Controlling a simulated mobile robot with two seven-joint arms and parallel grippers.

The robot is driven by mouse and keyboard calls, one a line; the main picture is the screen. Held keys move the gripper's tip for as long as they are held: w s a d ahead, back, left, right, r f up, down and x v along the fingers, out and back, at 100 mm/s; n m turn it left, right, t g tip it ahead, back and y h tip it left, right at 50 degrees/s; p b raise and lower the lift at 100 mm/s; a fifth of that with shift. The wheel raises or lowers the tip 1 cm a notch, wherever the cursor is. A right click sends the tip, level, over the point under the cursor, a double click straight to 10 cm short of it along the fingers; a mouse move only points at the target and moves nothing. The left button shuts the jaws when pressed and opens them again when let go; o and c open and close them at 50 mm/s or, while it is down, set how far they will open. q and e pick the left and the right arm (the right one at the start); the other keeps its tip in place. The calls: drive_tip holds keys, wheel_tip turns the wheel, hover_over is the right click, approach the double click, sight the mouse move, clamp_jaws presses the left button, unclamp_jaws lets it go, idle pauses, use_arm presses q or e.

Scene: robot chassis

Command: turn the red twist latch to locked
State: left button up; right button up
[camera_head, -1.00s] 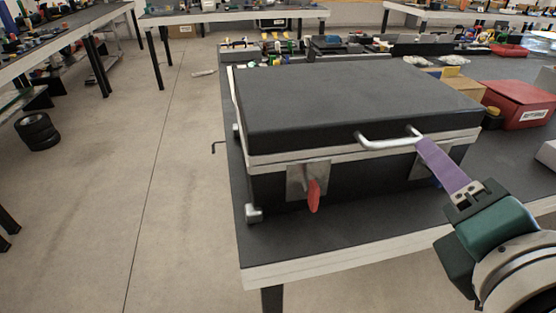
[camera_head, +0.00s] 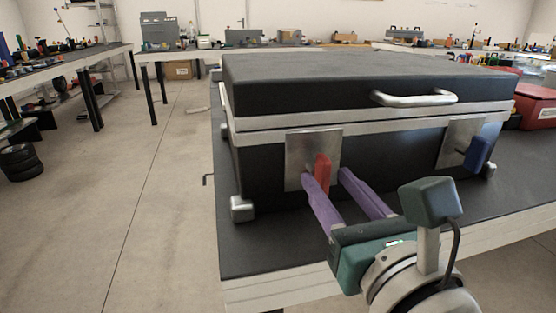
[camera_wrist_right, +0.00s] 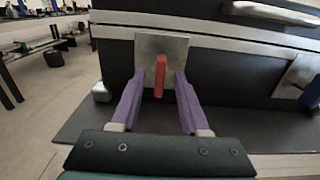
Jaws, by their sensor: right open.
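The red twist latch (camera_head: 323,174) sits on a metal plate (camera_head: 300,150) at the left of the black case's front. Its handle points straight down. It also shows in the right wrist view (camera_wrist_right: 160,76). My right gripper (camera_head: 326,174) is open, with its purple fingers reaching toward the latch. In the right wrist view the fingertips (camera_wrist_right: 169,70) stand on either side of the red handle, with gaps that look clear. I cannot tell how far the tips reach past the handle. My left gripper is not in view.
The black case (camera_head: 370,85) has a silver handle (camera_head: 415,98) on its lid and rests on a dark table (camera_head: 250,257). A blue latch (camera_head: 478,152) sits on a second plate at the right. A red box (camera_head: 535,105) stands behind at right.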

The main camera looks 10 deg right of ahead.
sight(327, 178)
drive_tip(key=shift+w, duration=1.6)
drive_tip(key=shift+c, duration=0.2)
clamp_jaws()
